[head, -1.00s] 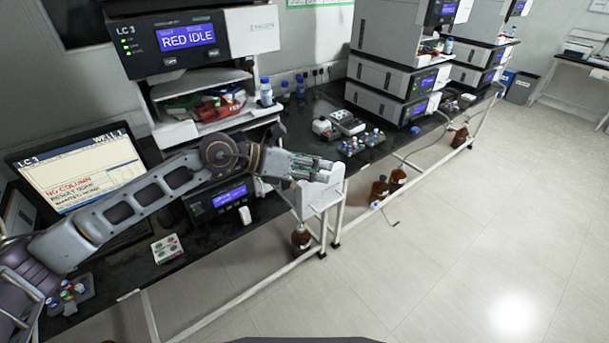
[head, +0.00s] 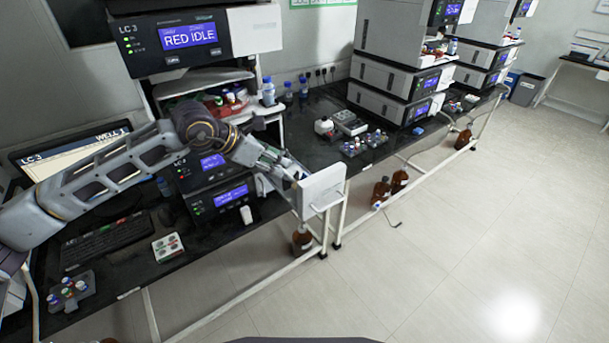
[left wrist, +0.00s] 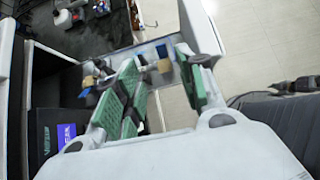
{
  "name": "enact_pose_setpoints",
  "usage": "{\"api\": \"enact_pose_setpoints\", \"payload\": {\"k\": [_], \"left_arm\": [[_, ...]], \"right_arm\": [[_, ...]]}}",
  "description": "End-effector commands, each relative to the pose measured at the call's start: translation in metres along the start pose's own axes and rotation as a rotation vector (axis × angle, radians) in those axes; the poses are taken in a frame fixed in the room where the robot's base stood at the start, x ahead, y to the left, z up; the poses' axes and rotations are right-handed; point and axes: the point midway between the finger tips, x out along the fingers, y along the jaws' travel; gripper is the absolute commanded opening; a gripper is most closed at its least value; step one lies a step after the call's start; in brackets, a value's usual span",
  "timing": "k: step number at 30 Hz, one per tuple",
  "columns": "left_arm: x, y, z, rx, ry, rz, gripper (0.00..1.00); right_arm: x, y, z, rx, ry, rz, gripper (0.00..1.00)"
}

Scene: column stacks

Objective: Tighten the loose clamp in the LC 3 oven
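The LC 3 stack (head: 175,40) stands at the left of the bench with its display lit. A white door-like panel (head: 322,190) sticks out open from the lower part of the stack. My left gripper (head: 284,168) is at this panel, pointing down and to the right. In the left wrist view its green-padded fingers (left wrist: 160,62) are apart, with nothing held between them. Beyond the fingertips are small blue and tan parts (left wrist: 163,64) on a grey surface. I cannot tell which, if any, is the loose clamp. My right gripper is not in view.
A monitor (head: 70,155) and a keyboard (head: 105,243) are left of the stack. A vial rack (head: 70,290) and a white tray (head: 167,248) lie near the front edge. The floor at right is clear.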

Motion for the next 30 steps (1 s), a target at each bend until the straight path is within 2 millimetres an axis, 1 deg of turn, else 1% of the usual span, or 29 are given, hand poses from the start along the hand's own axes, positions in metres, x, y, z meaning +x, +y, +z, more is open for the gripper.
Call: {"api": "enact_pose_setpoints", "payload": {"k": [8,14,30], "left_arm": [[0.003,-0.001,0.000,-0.001,-0.001,-0.002,0.39],[0.015,-0.001,0.001,-0.001,-0.001,-0.003,0.39],[0.078,-0.001,0.002,0.000,-0.002,-0.004,0.39]], "right_arm": [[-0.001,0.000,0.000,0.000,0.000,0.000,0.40],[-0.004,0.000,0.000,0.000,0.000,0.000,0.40],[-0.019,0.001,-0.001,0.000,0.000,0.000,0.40]]}}
